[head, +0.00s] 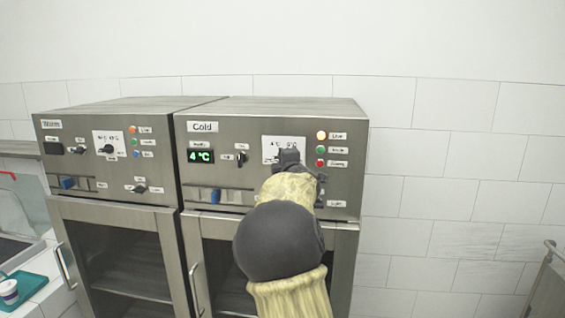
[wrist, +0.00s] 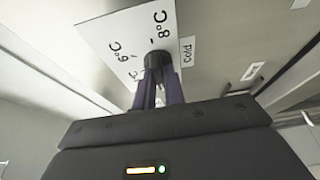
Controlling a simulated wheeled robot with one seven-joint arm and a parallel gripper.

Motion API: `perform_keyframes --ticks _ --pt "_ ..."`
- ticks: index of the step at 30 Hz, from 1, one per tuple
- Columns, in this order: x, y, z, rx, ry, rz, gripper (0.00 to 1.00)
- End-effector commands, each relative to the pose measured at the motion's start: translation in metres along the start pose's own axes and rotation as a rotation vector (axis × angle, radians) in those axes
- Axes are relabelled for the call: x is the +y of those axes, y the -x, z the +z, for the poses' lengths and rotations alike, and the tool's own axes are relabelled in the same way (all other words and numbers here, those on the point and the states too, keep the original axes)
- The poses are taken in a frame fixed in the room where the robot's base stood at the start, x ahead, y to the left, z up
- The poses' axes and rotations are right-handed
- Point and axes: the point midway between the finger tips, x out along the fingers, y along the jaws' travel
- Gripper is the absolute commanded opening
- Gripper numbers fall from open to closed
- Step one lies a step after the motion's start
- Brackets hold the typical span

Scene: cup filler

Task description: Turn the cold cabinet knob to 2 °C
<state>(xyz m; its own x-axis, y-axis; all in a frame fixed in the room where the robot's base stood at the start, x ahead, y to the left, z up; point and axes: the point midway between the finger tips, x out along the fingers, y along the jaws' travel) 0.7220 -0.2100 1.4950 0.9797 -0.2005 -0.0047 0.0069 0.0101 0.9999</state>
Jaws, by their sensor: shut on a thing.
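The cold cabinet (head: 340,200) stands on the right of two steel cabinets, labelled "Cold". Its green display (head: 201,156) reads 4 °C. My gripper (head: 288,157) is at the white dial plate (head: 270,142) and hides most of it and the knob in the head view. In the wrist view the black knob (wrist: 157,62) sits between the two fingers of my gripper (wrist: 159,82), which are shut on it. The knob's pointer direction cannot be told.
Coloured lights (head: 321,149) line the panel right of the dial. A black switch (head: 240,160) and a blue slider (head: 215,196) are to its left. The warm cabinet (head: 75,180) adjoins on the left. A tiled wall is at the right.

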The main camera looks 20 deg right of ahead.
Motion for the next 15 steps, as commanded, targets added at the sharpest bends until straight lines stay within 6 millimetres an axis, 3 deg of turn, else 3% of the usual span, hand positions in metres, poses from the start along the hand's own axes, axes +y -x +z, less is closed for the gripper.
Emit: perform_keyframes --ticks 9,10,12,15 --pt "-0.0011 -0.0002 -0.0005 0.001 0.005 -0.003 0.00" --pt "-0.0011 -0.0002 -0.0005 0.001 0.005 -0.003 0.15" --pt "-0.0010 -0.0002 -0.0005 0.001 0.005 -0.003 0.29" --pt "-0.0008 -0.0002 -0.0004 0.001 0.004 -0.002 0.33"
